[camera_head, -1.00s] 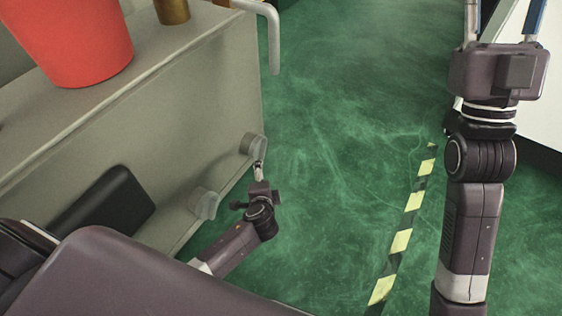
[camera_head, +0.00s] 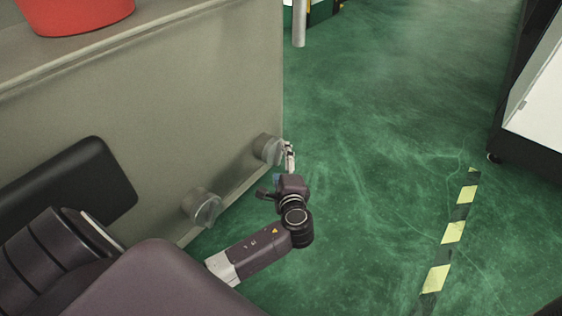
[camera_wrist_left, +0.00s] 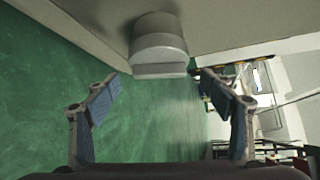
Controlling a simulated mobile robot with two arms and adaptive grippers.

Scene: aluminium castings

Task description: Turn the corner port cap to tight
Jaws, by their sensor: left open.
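Two round grey port caps stick out from the low part of the grey casting's side (camera_head: 190,110). The corner port cap (camera_head: 267,149) is the one by the casting's right edge; the other cap (camera_head: 203,207) is further left and nearer. My left gripper (camera_head: 289,158) is just right of the corner cap in the head view. In the left wrist view the corner cap (camera_wrist_left: 158,45), with a flat raised bar across its face, is at top centre. The left gripper's fingers (camera_wrist_left: 165,95) are spread, with the cap ahead of the gap and nothing between them. My right gripper is out of view.
A red container (camera_head: 75,14) stands on top of the casting. Green floor (camera_head: 380,130) lies open to the right, with a yellow-and-black striped line (camera_head: 452,232). A dark-framed white cabinet (camera_head: 535,120) stands at the far right.

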